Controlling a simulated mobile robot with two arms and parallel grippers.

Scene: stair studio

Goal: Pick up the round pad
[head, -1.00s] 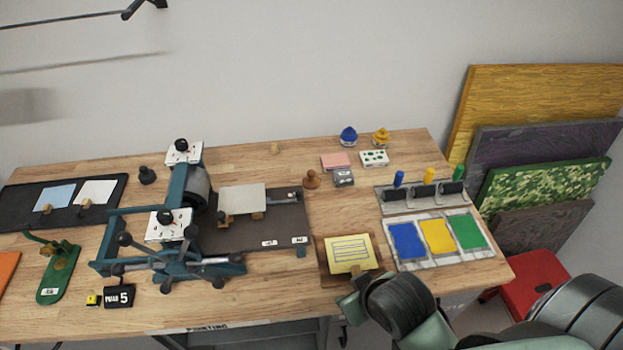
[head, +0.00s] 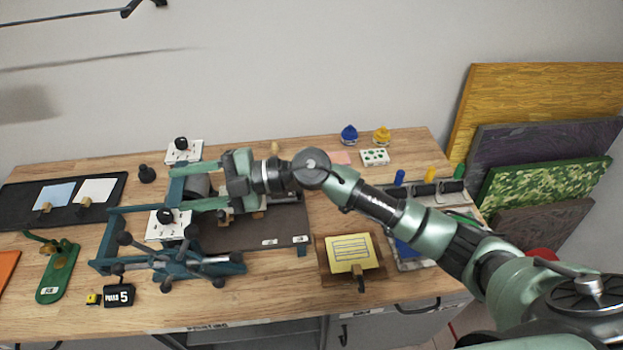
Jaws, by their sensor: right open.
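A small black round pad with a knob (head: 147,175) stands upright on the bench, right of the dark tray. I cannot tell for certain that it is the task's round pad. My right gripper (head: 172,188) reaches in from the right over the teal press (head: 118,232). Its two fingers point left and are spread apart, with nothing seen held between them. The black pad is just left of the fingertips, apart from them in the picture. My arm hides part of the press roller and the brown wooden knob. My left gripper is not in view.
The press frame and its handles stand below the gripper. White cards with black knobs (head: 181,152) (head: 163,232) flank it. The dark tray (head: 20,213) holds two sheets.

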